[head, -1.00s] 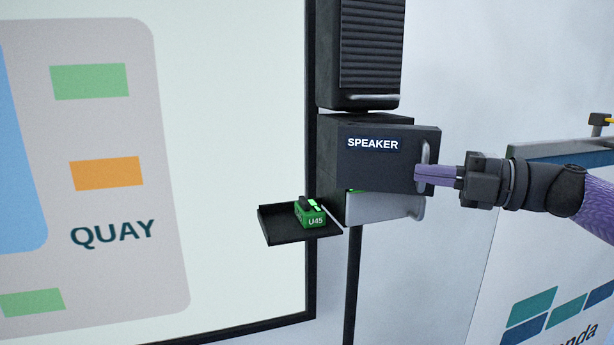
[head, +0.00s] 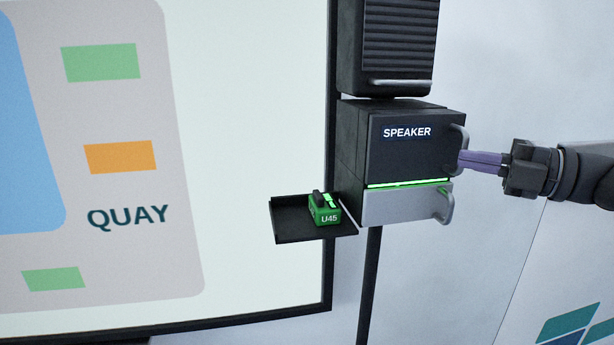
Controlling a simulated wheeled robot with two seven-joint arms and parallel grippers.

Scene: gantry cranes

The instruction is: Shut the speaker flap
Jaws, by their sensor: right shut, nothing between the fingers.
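The black speaker flap (head: 405,158), marked SPEAKER, is the front of a dark box in the head view. It looks flush or nearly flush with the box. Its handle (head: 460,140) is a grey bar at its right edge. My right gripper (head: 465,160) is shut and empty, its purple fingertips at the handle's lower part. I cannot tell whether they touch it. A green light strip (head: 408,183) glows along the flap's lower edge. My left gripper is not in view.
Below the flap is a light grey drawer front (head: 400,206) with its own handle. A black tray (head: 292,222) juts out at left, holding a green U45 block (head: 326,212). A ribbed black unit (head: 397,45) sits above. A large screen (head: 245,130) stands left.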

